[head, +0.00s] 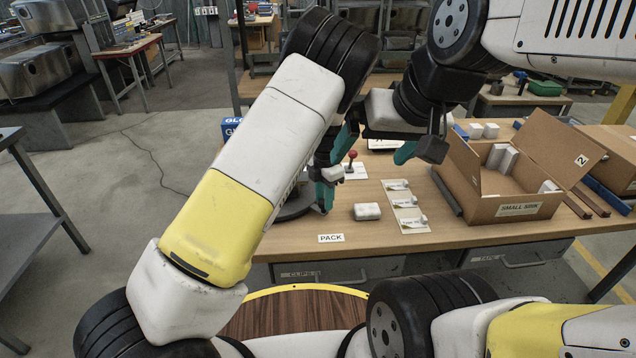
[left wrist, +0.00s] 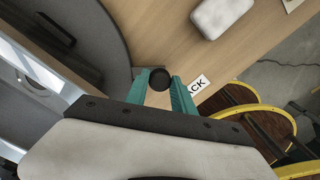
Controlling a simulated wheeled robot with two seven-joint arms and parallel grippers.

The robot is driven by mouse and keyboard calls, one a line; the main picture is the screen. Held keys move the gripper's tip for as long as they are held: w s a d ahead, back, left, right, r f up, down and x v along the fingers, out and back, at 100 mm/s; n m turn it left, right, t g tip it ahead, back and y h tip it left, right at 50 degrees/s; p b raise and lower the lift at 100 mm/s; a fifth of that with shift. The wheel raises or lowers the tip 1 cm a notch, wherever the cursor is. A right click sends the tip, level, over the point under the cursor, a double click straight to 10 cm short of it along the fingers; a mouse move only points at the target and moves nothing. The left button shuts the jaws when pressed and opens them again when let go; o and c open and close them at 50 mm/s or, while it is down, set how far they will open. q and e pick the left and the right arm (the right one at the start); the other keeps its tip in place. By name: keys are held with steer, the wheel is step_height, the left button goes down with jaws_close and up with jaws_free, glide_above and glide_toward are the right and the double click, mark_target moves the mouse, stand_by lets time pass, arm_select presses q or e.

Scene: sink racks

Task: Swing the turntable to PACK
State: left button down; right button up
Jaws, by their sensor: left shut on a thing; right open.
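The grey turntable (head: 293,208) sits on the wooden table, mostly hidden behind my left arm in the head view. Its grey disc (left wrist: 105,40) fills the upper left of the left wrist view. My left gripper (head: 325,203) is low at the disc's edge. In the left wrist view its teal fingers (left wrist: 162,88) are shut on a round black knob (left wrist: 160,78). The PACK label (head: 331,238) lies on the table just in front; it also shows in the left wrist view (left wrist: 196,85), partly covered by a finger. My right gripper (head: 376,147) is open, above the table further back.
A white block (head: 367,211) lies right of the turntable. A label strip (head: 406,208) and an open cardboard box (head: 510,180) marked SMALL-SINK stand further right. A red-topped lever (head: 351,157) is behind the left gripper. A black post (left wrist: 54,29) stands on the disc.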

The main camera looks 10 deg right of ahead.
arm_select(q)
steer(key=c, duration=1.1)
jaws_free()
steer(key=shift+w+d, duration=0.15)
steer(key=shift+d, duration=0.05)
steer(key=shift+o, duration=0.2)
step_height(320, 180, up, 8)
steer(key=shift+f, duration=0.2)
steer(key=shift+r, duration=0.15)
